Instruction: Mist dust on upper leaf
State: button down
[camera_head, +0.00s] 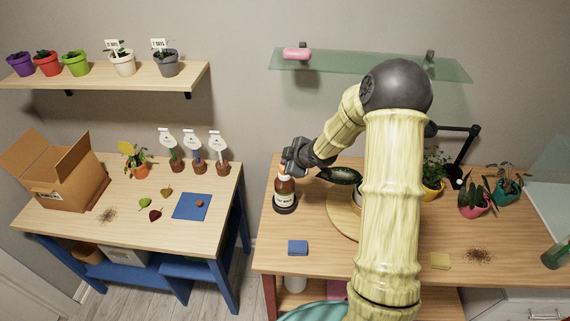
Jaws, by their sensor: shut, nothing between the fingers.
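A large dark green leaf (339,175) shows just right of my gripper, over a round wooden board (342,216). My arm hides most of the plant it seems to belong to. Dust on the leaf is too small to make out.
Potted plants (433,184) and a black lamp (458,131) stand behind. A glass shelf (370,66) hangs above. The left table holds an open carton (62,182).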

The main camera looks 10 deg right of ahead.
jog(key=shift+f, duration=0.4)
jog(key=shift+s, duration=0.1)
jog(key=shift+r, duration=0.35)
jog(key=shift+p, duration=0.3)
notch_tip(320, 180, up, 6)
jog(key=p, duration=0.5)
jog(key=shift+r, duration=0.15)
dwell(0.6)
